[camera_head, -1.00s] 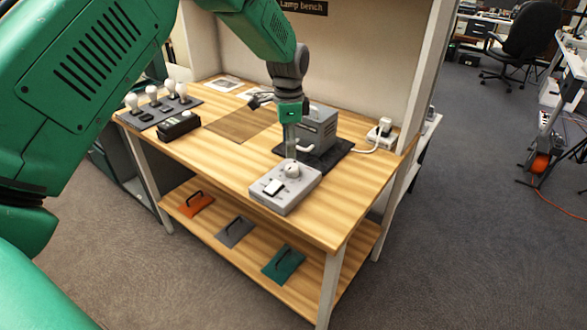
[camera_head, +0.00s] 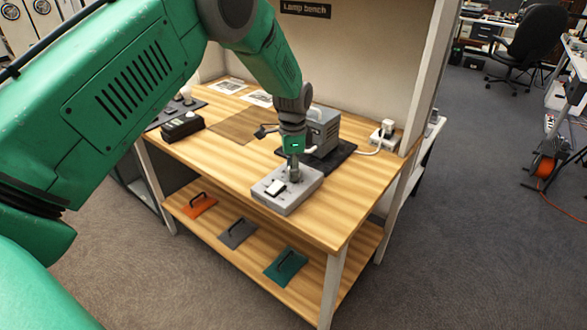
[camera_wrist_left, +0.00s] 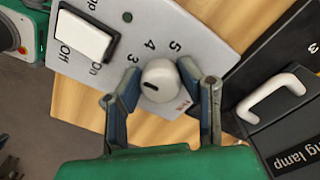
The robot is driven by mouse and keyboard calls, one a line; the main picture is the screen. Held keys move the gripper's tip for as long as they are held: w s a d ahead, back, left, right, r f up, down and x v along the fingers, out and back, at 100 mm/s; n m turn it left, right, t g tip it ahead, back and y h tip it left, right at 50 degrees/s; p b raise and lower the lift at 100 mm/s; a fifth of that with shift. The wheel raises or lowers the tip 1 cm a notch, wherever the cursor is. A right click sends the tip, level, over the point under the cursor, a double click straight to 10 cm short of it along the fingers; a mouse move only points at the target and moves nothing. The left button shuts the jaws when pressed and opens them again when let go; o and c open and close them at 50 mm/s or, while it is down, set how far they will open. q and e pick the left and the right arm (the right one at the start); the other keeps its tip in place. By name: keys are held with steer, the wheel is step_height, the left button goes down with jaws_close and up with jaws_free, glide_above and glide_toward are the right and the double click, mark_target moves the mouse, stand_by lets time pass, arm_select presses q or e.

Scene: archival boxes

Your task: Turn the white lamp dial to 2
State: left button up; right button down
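A grey control box (camera_head: 302,195) sits near the front edge of the bench. It carries the round white dial (camera_wrist_left: 162,76) and a white rocker switch (camera_wrist_left: 84,36) marked On and Off. In the left wrist view the numbers 3, 4 and 5 show beside the dial. The dial's dark mark points to the lower left; any number there is hidden by a finger. My left gripper (camera_head: 293,174) is down at the dial, its fingers spread on either side of it in the left wrist view (camera_wrist_left: 160,72). Contact is unclear. My right gripper is out of view.
A grey lamp unit (camera_head: 322,128) with a handle stands on a black mat close behind the control box. A white plug block (camera_head: 383,135) is at the right. A black box (camera_head: 182,127) is at the left. The lower shelf holds several coloured handled plates.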

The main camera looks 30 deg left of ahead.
arm_select(q)
steer(key=shift+w+d+r, duration=0.2)
steer(key=shift+w+d, duration=0.05)
steer(key=shift+d, duration=0.05)
steer(key=shift+c, duration=0.2)
steer(key=shift+a, duration=0.15)
steer(key=shift+w+r, duration=0.1)
steer(key=shift+r, duration=0.05)
steer(key=n+p, duration=0.2)
steer(key=shift+r+n, duration=0.1)
steer(key=shift+n, duration=0.2)
steer(key=n+p, duration=0.1)
steer(key=n, duration=0.2)
steer(key=shift+n+p, duration=0.5)
steer(key=shift+n, duration=0.5)
